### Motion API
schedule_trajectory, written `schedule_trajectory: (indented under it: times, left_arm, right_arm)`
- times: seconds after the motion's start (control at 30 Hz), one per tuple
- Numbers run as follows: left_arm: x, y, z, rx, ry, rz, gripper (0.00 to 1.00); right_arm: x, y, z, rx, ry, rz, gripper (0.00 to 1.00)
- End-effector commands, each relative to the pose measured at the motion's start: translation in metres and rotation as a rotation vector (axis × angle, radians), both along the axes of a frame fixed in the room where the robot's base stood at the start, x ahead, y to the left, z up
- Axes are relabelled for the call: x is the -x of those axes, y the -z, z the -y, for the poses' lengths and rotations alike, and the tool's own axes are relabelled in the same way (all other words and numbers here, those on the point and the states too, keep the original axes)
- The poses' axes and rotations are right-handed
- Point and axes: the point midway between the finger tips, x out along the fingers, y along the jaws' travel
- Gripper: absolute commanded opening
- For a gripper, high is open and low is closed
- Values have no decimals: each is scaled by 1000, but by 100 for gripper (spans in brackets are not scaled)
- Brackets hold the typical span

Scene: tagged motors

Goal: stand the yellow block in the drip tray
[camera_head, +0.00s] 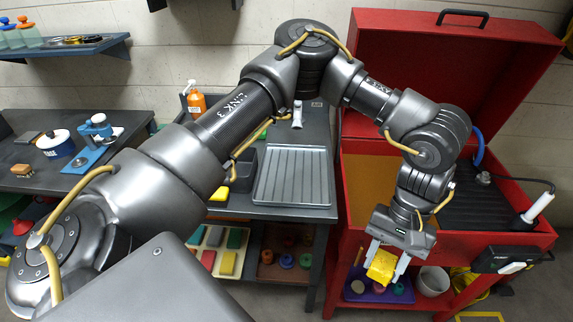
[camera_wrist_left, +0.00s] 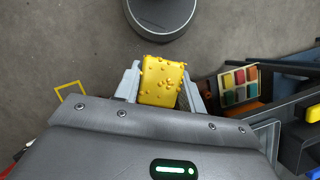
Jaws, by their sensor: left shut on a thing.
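The yellow block (camera_head: 382,266), with small bumps on its face, is between the fingers of my left gripper (camera_head: 385,268). The gripper is shut on it and points down, in front of the red cabinet. In the left wrist view the block (camera_wrist_left: 161,82) sits between both grey fingers (camera_wrist_left: 163,88), with grey floor beyond it. The drip tray (camera_head: 293,176), grey and ribbed, lies empty on the dark bench, left of the gripper and apart from it. My right gripper is not in view.
The red cabinet (camera_head: 445,60) has its lid up, right of the bench. An orange bottle (camera_head: 196,103) stands at the bench's back left. Another yellow piece (camera_head: 219,194) lies left of the tray, and coloured blocks (camera_head: 227,262) are on the lower shelf. My left arm spans above the bench.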

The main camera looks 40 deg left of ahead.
Motion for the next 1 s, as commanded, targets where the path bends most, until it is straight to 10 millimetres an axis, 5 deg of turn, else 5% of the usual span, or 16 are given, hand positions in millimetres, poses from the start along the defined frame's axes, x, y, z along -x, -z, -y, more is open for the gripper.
schedule_trajectory:
  times: [0.27,0.5,0.8,1.0]
  left_arm:
    - [-87,-5,-41,9,-795,-1,17]
    - [-158,-17,-122,9,-1588,3,17]
    - [-198,-27,-224,7,-2302,6,17]
    - [-203,-30,-248,6,-2454,5,17]
  right_arm:
    - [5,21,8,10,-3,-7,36]
    - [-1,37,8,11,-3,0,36]
    - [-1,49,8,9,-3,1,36]
    - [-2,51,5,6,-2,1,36]
